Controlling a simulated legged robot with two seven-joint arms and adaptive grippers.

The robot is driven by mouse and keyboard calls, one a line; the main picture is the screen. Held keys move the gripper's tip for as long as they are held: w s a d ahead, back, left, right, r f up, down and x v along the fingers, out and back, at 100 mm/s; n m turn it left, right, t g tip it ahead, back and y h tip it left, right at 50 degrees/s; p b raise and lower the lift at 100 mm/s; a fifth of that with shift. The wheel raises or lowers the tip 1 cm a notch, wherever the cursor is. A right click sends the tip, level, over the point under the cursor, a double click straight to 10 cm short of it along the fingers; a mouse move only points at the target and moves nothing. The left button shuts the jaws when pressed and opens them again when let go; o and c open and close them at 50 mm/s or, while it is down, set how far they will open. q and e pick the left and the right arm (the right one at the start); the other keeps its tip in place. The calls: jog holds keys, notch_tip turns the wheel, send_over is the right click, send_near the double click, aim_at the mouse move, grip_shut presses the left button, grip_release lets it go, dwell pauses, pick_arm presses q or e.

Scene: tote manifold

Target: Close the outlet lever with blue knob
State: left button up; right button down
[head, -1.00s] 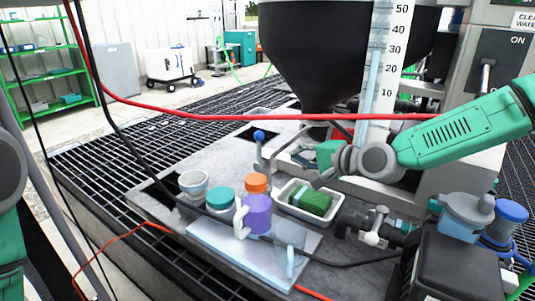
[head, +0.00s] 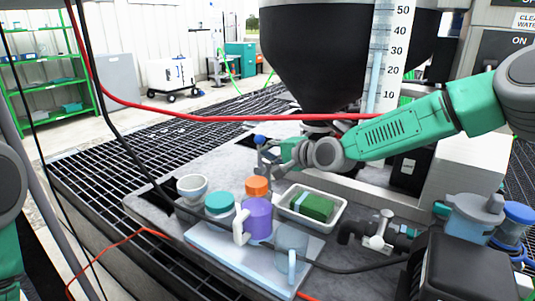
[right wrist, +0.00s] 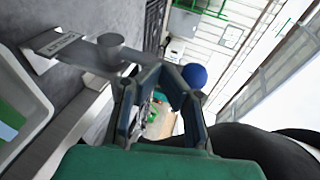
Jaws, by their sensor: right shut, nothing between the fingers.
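The blue knob (head: 260,139) tops the grey outlet lever, which stands roughly upright below the black hopper. My right gripper (head: 268,160) is just below and beside the knob and hides much of the lever. In the right wrist view the blue knob (right wrist: 195,75) shows just outside the right-hand finger, not between the fingers. My right gripper (right wrist: 158,82) is shut and holds nothing. Whether a finger touches the knob or lever, I cannot tell. A grey metal piece with a label plate (right wrist: 62,43) lies left of the fingers. My left gripper is out of view.
A white tray (head: 287,213) with a green sponge (head: 318,208) lies in front of my right gripper. A red hose (head: 215,118) crosses above; the black hopper (head: 320,60) hangs behind.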

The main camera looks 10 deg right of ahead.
aim_at(259, 139)
jog(key=w+a+g+h+p, duration=0.1)
jog(key=p, duration=0.3)
jog(key=a+r+g+h+p, duration=0.1)
jog(key=g+p, duration=0.1)
jog(key=p, duration=0.2)
jog(key=w+a+g+h+p, duration=0.1)
jog(key=p, duration=0.4)
jog(key=shift+w+r+n+h, duration=0.2)
jog(key=shift+w+n+h, duration=0.15)
jog(key=shift+n+h, duration=0.05)
jog(key=w+a+f+g+h+b, duration=0.1)
jog(key=w+a+f+b, duration=0.1)
jog(key=w+a+f, duration=0.2)
jog(key=shift+w+a+f+g, duration=0.2)
jog(key=shift+f+g, duration=0.2)
jog(key=shift+f, duration=0.35)
jog(key=shift+d, duration=0.1)
dwell(0.4)
